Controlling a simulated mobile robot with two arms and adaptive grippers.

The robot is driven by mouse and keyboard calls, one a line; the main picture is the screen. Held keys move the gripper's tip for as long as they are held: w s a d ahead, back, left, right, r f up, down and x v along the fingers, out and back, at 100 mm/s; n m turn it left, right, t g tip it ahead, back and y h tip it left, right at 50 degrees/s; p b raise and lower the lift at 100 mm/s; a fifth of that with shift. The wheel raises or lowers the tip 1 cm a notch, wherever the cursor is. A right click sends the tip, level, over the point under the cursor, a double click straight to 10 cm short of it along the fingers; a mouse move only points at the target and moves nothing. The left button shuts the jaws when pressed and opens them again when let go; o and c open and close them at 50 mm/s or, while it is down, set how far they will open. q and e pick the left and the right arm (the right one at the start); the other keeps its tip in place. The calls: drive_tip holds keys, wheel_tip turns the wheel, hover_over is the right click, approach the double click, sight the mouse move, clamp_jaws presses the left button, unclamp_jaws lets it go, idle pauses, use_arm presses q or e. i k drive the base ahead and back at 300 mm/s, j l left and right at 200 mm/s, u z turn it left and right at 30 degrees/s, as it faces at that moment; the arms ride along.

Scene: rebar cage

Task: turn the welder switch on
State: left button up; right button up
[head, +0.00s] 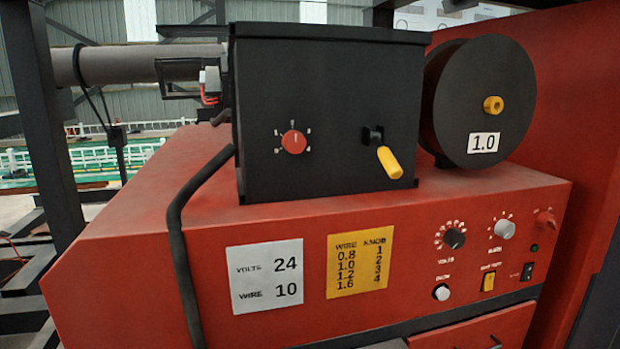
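The red welder (210,220) fills the lower part of the head view, its front panel facing me. At the panel's right end is a small black rocker switch (527,271) with a blurred label beside it. To its left is a yellow rocker switch (488,282) with a small label above it. I cannot tell which position either rocker is in. A small dark round part (534,248) sits above the black rocker. Neither of my grippers is in view.
Several knobs, including a black one (454,238) and a grey one (502,229), surround the switches. A black box (320,110) with a red dial and yellow-handled lever stands on top beside a wire spool (465,90). A black hose (178,240) hangs at left.

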sight(545, 220)
drive_tip(key=z, duration=1.25)
